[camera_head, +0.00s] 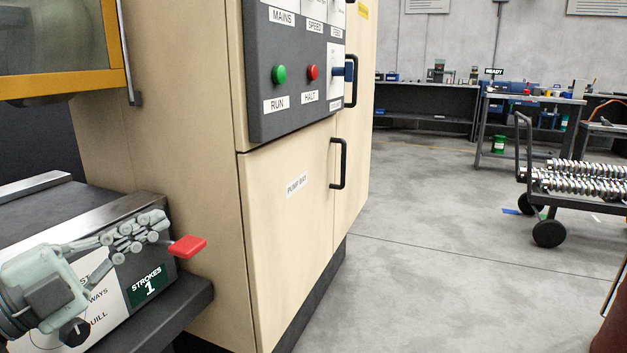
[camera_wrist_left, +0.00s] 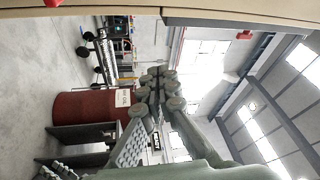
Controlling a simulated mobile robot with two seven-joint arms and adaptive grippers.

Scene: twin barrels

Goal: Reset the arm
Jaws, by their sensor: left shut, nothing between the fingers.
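My left gripper (camera_head: 155,225) comes in from the left in the head view, pale green-grey, with its fingers shut and empty. It is in front of a low machine box with a green "STROKES 1" label (camera_head: 146,285) and close to a red lever handle (camera_head: 187,246). I cannot tell whether the fingers touch the handle. In the left wrist view the closed fingers (camera_wrist_left: 160,82) point up in the picture, with nothing between them. My right gripper is in neither view.
A beige cabinet (camera_head: 285,220) with black handles and a dark button panel (camera_head: 295,60) stands just right of the gripper. A cart (camera_head: 575,200) with metal parts stands at right. The floor between is clear. A red barrel (camera_wrist_left: 85,107) shows in the wrist view.

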